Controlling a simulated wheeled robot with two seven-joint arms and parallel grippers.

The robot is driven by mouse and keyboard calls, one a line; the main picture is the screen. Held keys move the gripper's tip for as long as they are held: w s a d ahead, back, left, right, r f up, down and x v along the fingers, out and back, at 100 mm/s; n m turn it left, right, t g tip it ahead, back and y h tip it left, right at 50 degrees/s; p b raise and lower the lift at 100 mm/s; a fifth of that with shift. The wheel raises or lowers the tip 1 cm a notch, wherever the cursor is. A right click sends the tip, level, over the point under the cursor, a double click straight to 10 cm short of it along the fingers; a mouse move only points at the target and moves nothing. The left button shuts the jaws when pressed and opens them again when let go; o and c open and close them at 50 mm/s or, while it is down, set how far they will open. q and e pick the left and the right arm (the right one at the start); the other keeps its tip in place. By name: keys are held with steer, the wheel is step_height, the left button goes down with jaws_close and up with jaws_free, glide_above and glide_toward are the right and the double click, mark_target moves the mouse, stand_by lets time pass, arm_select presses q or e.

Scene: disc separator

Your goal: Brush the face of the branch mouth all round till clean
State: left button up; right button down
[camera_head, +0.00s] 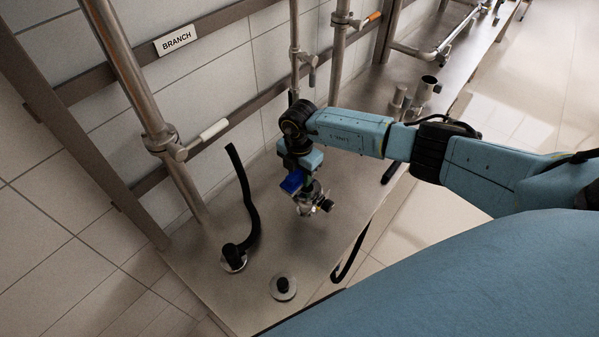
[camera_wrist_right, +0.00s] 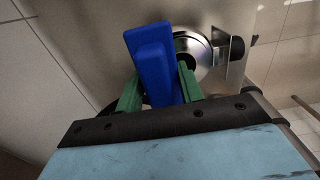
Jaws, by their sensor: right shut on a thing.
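My right gripper (camera_head: 303,172) is shut on a blue brush-like block (camera_head: 292,182), low over the steel bench. In the right wrist view the gripper (camera_wrist_right: 160,88) pinches the blue block (camera_wrist_right: 152,50) between two green fingers. Just beyond the block is a round shiny metal mouth (camera_wrist_right: 203,48) with a dark opening, partly hidden by block and finger. It also shows as a small metal fitting (camera_head: 313,203) under the gripper in the head view. I cannot tell whether the block touches its face; bristles and any dirt are not visible. My left gripper is out of view.
A BRANCH sign (camera_head: 175,40) hangs on the rail by an upright pipe (camera_head: 133,85) with a white-handled valve (camera_head: 207,133). A black hose (camera_head: 247,205) and a round cap (camera_head: 283,287) are on the bench (camera_head: 215,275). Metal cups (camera_head: 427,88) stand further back.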

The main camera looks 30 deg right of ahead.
mark_target(299, 185)
steer(key=shift+s+a+r+p, duration=0.15)
steer(key=shift+s+a+p, duration=0.3)
steer(key=shift+s+p, duration=0.3)
steer(key=shift+s+a+r+p, duration=0.1)
steer(key=shift+s+a+p, duration=0.4)
steer(key=shift+p, duration=0.4)
steer(key=shift+s+f, duration=0.1)
steer(key=shift+s, duration=0.1)
steer(key=shift+f, duration=0.1)
steer(key=shift+w+f, duration=0.1)
steer(key=shift+s+d, duration=0.2)
steer(key=shift+s, duration=0.2)
steer(key=shift+s+d+p, duration=0.5)
steer(key=shift+s+d, duration=0.1)
steer(key=shift+s, duration=0.05)
steer(key=shift+s+d, duration=0.3)
steer(key=shift+s, duration=0.05)
